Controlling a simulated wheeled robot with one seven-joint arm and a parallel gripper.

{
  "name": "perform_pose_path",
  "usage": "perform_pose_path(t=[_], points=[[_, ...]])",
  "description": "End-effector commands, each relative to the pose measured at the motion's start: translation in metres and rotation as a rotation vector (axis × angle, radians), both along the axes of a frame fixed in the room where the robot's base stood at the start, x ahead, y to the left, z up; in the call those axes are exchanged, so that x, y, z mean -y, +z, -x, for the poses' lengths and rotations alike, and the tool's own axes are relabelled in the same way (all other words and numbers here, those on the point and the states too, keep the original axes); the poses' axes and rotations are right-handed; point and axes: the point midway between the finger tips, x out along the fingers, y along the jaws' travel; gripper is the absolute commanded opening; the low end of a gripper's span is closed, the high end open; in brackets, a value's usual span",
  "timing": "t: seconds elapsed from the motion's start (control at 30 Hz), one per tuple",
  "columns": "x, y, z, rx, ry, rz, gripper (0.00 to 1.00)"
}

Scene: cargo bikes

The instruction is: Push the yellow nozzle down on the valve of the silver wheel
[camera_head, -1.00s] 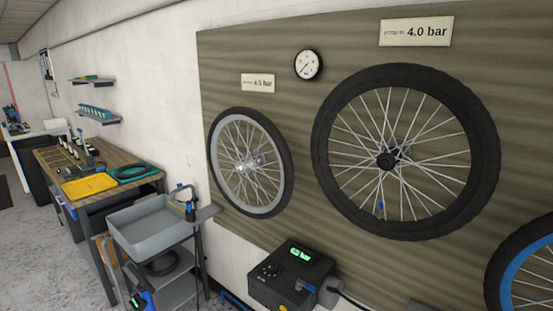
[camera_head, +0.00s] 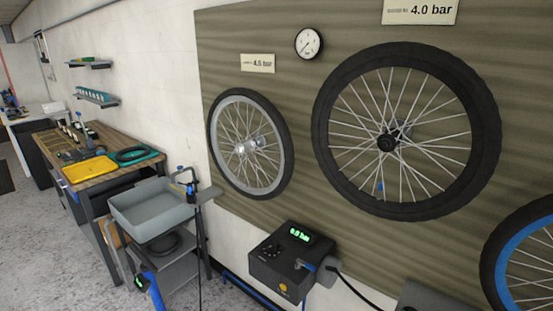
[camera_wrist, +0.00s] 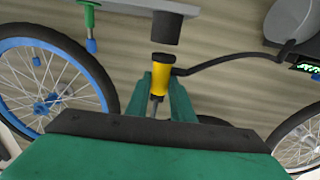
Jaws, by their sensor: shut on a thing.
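The silver wheel (camera_head: 282,172) hangs on the board at the left in the head view, with a silver rim and dark tyre. I cannot make out its valve. In the wrist view, the green fingers of my gripper (camera_wrist: 160,88) are shut on the yellow nozzle (camera_wrist: 158,72). A dark hose (camera_wrist: 215,62) runs from the nozzle toward the right of that view. My gripper does not show in the head view.
A large black wheel (camera_head: 330,150) hangs beside the silver one, and a blue-rimmed wheel (camera_head: 502,262) stands at the right edge. A dark pump box (camera_head: 275,268) with a green display is below the board. A grey tray (camera_head: 150,211) stands at the left.

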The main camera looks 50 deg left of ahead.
Motion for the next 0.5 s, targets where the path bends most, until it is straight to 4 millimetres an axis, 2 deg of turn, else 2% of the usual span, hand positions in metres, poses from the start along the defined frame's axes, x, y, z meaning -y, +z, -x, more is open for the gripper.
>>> perform_pose_path(t=[0.5], points=[[0.012,0.001,0.043,0.001,0.000,-0.001,0.01]])
